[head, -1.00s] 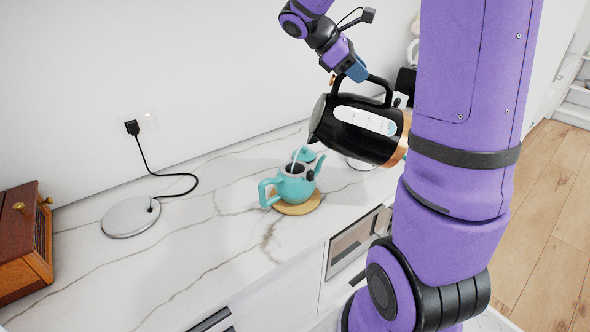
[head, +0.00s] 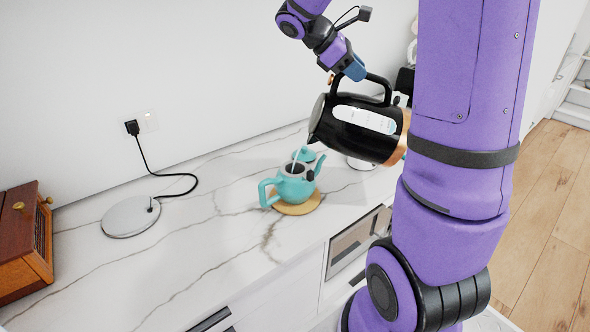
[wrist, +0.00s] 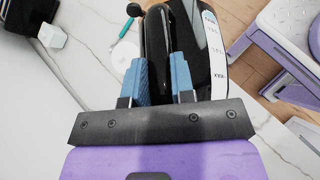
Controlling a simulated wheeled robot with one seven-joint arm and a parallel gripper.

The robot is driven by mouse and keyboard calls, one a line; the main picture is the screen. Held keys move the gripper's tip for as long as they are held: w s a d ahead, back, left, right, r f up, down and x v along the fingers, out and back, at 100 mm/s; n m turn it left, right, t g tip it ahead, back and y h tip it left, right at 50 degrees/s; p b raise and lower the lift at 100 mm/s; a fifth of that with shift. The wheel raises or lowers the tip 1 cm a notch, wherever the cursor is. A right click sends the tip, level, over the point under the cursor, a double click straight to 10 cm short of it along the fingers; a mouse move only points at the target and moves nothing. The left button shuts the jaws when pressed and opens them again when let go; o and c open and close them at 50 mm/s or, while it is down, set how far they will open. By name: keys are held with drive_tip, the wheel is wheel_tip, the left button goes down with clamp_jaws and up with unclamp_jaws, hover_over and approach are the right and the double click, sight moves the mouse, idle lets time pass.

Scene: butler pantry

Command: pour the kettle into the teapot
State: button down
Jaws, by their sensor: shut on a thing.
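A black kettle (head: 350,142) with a white level window and copper-coloured base is tilted in the air, spout down to the left. My gripper (head: 351,72) is shut on its handle; in the wrist view the blue fingers (wrist: 161,80) close on the black handle (wrist: 157,40). A thin pale stream runs from the spout down to the opening of the turquoise teapot (head: 292,188). The teapot stands upright on a round wooden trivet (head: 298,209). A turquoise lid (head: 304,154) shows just behind it. The level inside the teapot cannot be made out.
A round kettle base (head: 131,216) lies on the marble counter (head: 190,260), its cord running to a wall socket (head: 147,121). A wooden box with brass knobs (head: 25,240) stands at the far left. The counter between base and teapot is clear.

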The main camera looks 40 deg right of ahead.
drive_tip(key=shift+w+a+r+h, duration=0.25)
drive_tip(key=shift+a+r+h, duration=0.05)
drive_tip(key=shift+a, duration=0.05)
idle(0.5)
drive_tip(key=shift+s+d+f, duration=0.15)
idle(3.1)
